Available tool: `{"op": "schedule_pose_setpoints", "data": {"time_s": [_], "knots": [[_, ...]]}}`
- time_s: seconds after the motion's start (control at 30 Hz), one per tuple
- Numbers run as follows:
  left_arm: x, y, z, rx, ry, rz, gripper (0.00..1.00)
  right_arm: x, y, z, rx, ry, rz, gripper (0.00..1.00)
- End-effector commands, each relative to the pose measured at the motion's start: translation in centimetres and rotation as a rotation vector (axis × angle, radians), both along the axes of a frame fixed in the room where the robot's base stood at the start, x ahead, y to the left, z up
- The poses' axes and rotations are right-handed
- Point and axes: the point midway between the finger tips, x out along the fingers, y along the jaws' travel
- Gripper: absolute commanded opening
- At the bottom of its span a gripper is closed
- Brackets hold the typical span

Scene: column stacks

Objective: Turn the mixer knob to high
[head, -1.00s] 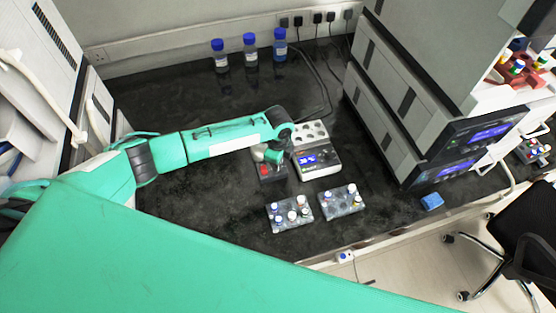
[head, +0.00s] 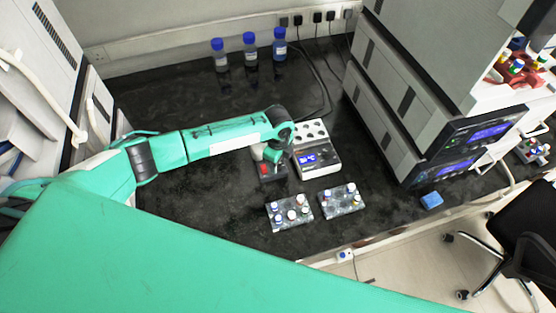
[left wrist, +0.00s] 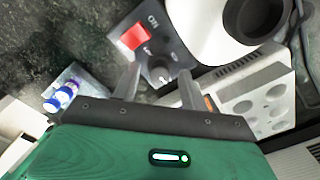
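The mixer shows in the left wrist view as a dark control panel (left wrist: 176,50) with a red switch (left wrist: 135,36) and a small dark round knob (left wrist: 160,73). A white rounded body with a black cup (left wrist: 252,16) adjoins the panel. In the head view the mixer's dark base (head: 272,172) is partly covered by my left arm. My left gripper (left wrist: 158,82) is open and empty, its two grey fingers apart, with the knob showing between the fingertips. Contact with the knob cannot be told. My right gripper is not in view.
A white device with a lit display (head: 318,160) stands just right of the mixer. Two tube racks (head: 289,213) (head: 342,200) sit in front. Blue-capped bottles (head: 250,52) stand at the back wall. Stacked instruments (head: 430,110) fill the right. The counter's left middle is clear.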

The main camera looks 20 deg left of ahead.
Motion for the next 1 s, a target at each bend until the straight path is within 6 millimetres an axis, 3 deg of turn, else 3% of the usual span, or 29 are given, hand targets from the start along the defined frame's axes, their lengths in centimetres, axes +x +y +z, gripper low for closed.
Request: {"op": "schedule_pose_setpoints", "data": {"time_s": [0.2, 0.33, 0.8, 1.0], "knots": [[0.0, 0.0, 0.1, 0.0, 0.001, 0.001, 0.44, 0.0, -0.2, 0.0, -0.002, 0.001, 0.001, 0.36], [0.1, 0.0, 1.1, -0.001, -0.002, 0.0, 0.44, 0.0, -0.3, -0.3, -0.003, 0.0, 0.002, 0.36], [0.0, 0.0, 10.9, 0.0, -0.003, -0.001, 0.44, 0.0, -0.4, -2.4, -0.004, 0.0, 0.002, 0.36], [0.0, 0.0, 13.3, 0.0, -0.001, 0.0, 0.44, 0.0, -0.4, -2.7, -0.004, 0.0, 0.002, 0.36]]}}
